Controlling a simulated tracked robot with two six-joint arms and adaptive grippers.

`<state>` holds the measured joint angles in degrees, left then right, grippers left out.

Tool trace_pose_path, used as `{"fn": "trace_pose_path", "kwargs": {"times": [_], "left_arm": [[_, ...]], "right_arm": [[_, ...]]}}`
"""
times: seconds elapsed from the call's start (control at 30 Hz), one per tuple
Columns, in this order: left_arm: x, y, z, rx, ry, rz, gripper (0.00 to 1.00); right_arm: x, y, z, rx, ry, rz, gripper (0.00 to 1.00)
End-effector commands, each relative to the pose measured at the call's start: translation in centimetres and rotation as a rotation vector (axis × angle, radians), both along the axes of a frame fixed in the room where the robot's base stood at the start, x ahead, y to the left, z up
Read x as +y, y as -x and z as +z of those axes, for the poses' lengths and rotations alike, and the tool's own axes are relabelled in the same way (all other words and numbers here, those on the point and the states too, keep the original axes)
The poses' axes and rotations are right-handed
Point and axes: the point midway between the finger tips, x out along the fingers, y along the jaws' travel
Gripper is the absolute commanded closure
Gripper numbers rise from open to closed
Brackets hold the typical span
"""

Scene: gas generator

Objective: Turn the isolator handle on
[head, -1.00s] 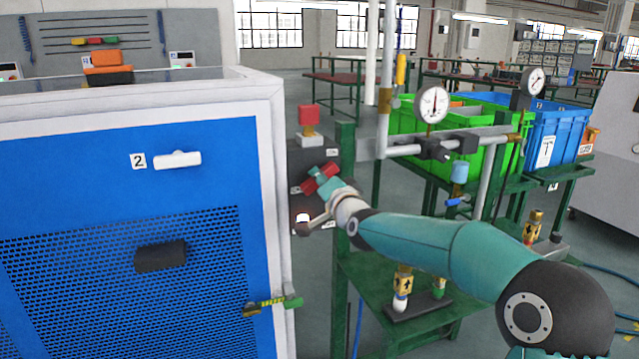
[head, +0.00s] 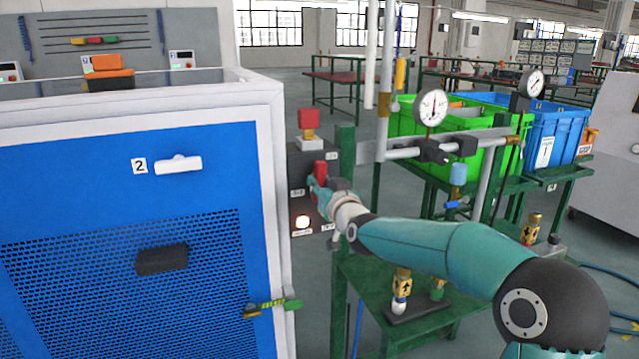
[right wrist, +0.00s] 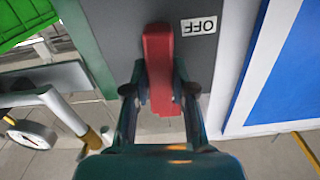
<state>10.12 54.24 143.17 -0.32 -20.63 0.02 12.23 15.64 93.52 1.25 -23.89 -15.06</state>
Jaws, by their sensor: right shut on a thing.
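The red isolator handle (head: 320,170) is on a dark grey panel (head: 298,160) fixed beside the green stand. In the head view it stands about upright, partly hidden by my right gripper (head: 317,187). In the right wrist view the handle (right wrist: 158,50) runs lengthwise between the two fingers of my right gripper (right wrist: 160,92), which are shut on it. An upside-down OFF label (right wrist: 199,25) shows beside the handle. A lamp (head: 303,222) glows low on the panel. My left gripper is out of view.
A blue and white cabinet (head: 200,150) stands close on the left of the panel. A red block (head: 309,119) sits above the handle. Pipes with a gauge (head: 432,107) and the green stand (head: 345,150) are close on the right, with green and blue crates behind.

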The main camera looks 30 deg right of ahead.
Motion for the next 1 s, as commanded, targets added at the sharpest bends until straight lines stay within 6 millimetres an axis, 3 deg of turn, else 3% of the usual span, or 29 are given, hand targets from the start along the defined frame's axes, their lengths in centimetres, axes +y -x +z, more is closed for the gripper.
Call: {"fn": "trace_pose_path", "kwargs": {"times": [0.03, 0.77, 0.8, 0.9, 1.0], "left_arm": [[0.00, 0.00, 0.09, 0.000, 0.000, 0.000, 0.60], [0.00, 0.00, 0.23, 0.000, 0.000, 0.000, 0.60], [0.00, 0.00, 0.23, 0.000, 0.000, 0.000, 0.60], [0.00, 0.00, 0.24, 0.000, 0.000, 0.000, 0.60], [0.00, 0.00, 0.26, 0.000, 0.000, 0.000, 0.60]], "right_arm": [[0.13, -0.04, -0.67, 0.021, 0.020, 0.005, 1.00], [0.18, -0.08, -0.75, 0.044, 0.110, 0.005, 1.00], [0.18, -0.08, -0.74, 0.044, 0.110, 0.005, 0.69], [0.16, -0.07, -0.60, 0.039, 0.110, 0.005, 0.52], [0.13, -0.05, -0.42, 0.035, 0.110, 0.004, 0.50]]}}
